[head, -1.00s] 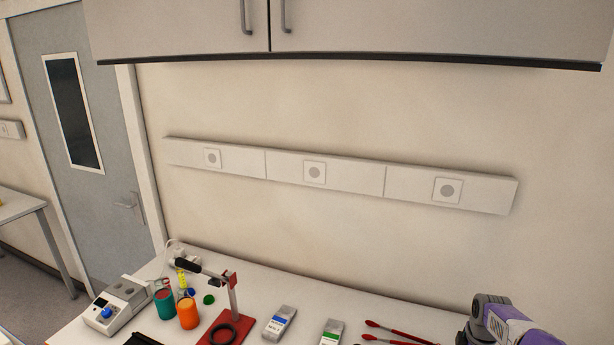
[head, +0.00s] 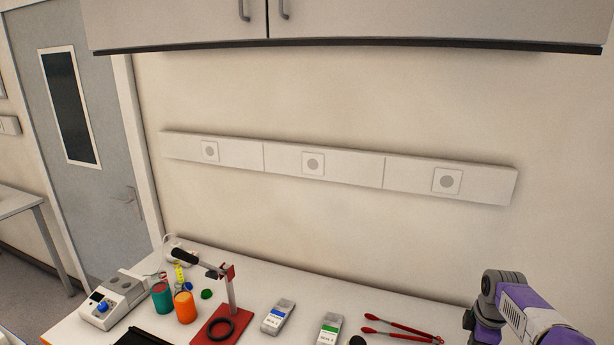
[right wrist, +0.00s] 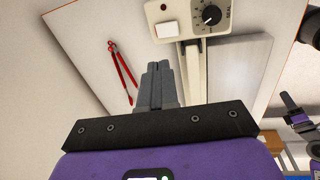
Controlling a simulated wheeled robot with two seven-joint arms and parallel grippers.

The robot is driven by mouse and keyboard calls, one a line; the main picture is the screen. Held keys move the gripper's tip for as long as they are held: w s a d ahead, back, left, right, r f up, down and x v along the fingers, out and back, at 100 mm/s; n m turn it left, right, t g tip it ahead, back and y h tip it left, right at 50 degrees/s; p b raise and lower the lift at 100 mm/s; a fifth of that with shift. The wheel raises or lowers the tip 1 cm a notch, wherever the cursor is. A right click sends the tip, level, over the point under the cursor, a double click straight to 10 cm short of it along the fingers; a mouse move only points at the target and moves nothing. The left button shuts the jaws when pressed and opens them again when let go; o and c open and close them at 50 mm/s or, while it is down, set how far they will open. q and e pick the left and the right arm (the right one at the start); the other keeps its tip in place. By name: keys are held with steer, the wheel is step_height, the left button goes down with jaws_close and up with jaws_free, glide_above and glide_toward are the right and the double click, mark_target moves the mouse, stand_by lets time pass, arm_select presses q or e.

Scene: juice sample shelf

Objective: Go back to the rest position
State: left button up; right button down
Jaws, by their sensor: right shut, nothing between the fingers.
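My right arm (head: 515,315) shows at the lower right of the head view, but its gripper is outside that view. In the right wrist view my right gripper (right wrist: 157,68) is shut, its grey fingers together with nothing between them. Its fingertips appear beside a pale device with a black dial (right wrist: 211,15) and a white switch; I cannot tell the distance. My left gripper is not in view.
The bench (head: 285,280) carries a red-based stand (head: 230,295), an orange container (head: 185,307), a teal container (head: 162,297), a white instrument (head: 115,297), two labelled packs (head: 278,316) and red tongs (head: 400,328). A wall cabinet (head: 400,20) hangs above.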

steer(key=shift+s+a+f+m+t+h+b, duration=0.1)
steer(key=shift+s+a+f+m+t+b, duration=0.4)
steer(key=shift+m, duration=2.45)
steer(key=shift+s+d+r+m+t+h+b, duration=0.1)
steer(key=shift+s+m+b, duration=0.45)
steer(key=shift+m, duration=2.35)
steer(key=shift+s+a+f+m+t+h+b, duration=0.2)
steer(key=shift+s+m, duration=0.65)
steer(key=shift+m, duration=2.1)
steer(key=shift+f, duration=0.1)
